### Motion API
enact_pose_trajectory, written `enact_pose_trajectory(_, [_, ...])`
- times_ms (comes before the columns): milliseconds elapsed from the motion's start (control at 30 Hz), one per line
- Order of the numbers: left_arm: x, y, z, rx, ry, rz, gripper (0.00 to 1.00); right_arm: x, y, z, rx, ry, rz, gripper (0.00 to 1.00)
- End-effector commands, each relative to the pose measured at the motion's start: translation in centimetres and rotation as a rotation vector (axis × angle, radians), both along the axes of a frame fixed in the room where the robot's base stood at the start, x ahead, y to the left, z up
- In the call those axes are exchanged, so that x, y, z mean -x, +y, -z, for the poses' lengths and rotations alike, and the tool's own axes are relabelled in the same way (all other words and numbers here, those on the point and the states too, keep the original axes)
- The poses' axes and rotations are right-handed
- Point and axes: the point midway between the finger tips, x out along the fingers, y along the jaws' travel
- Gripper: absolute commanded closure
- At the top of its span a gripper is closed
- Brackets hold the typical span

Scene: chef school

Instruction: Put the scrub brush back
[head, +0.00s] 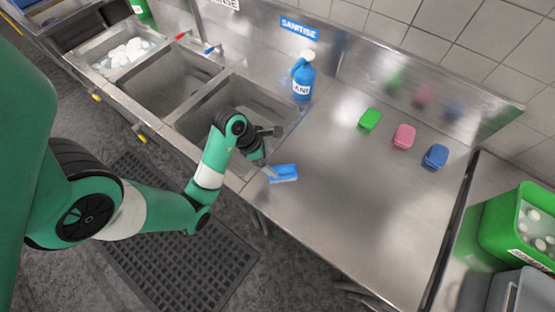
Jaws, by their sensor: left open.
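A blue scrub brush (284,173) with a pale lower edge lies on the steel counter (340,215), near its front left edge beside the sink. My left gripper (271,152) is open just behind and left of the brush. One finger reaches down close to the brush's left end; I cannot tell whether it touches. The other finger is farther back, over the sink side. Nothing shows between the fingers. My right gripper is not in view.
Green (370,119), pink (404,136) and blue (435,156) blocks stand in a row at the back right. A blue spray bottle (302,77) stands by the sink basin (255,95). A green bin (502,220) is at far right. The middle counter is clear.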

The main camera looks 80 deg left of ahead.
Motion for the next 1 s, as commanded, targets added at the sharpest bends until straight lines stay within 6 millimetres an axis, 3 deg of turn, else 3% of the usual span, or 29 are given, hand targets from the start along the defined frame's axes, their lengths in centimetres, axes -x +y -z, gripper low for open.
enact_pose_trajectory(33, [0.4, 0.0, -1.9, 0.001, 0.0, -0.002, 0.02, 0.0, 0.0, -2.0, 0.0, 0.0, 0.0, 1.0])
enact_pose_trajectory(200, [1.1, 0.1, -3.2, 0.001, 0.0, -0.001, 0.02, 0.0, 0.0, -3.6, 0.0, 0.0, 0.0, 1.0])
enact_pose_trajectory(733, [0.7, 0.1, -3.6, -0.003, -0.023, 0.008, 0.02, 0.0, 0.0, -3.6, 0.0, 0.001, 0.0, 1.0])
enact_pose_trajectory(767, [0.1, 0.0, -4.0, -0.005, -0.049, 0.015, 0.02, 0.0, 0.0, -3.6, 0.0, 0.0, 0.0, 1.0])
enact_pose_trajectory(867, [-4.3, -0.9, -7.1, -0.009, -0.23, 0.067, 0.02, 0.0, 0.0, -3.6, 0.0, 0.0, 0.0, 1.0])
enact_pose_trajectory(967, [-10.6, -3.7, -13.8, 0.03, -0.547, 0.149, 0.02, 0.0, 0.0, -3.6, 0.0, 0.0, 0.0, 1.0])
enact_pose_trajectory(1000, [-12.8, -5.4, -17.5, 0.071, -0.694, 0.185, 0.02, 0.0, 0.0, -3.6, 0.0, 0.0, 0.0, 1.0])
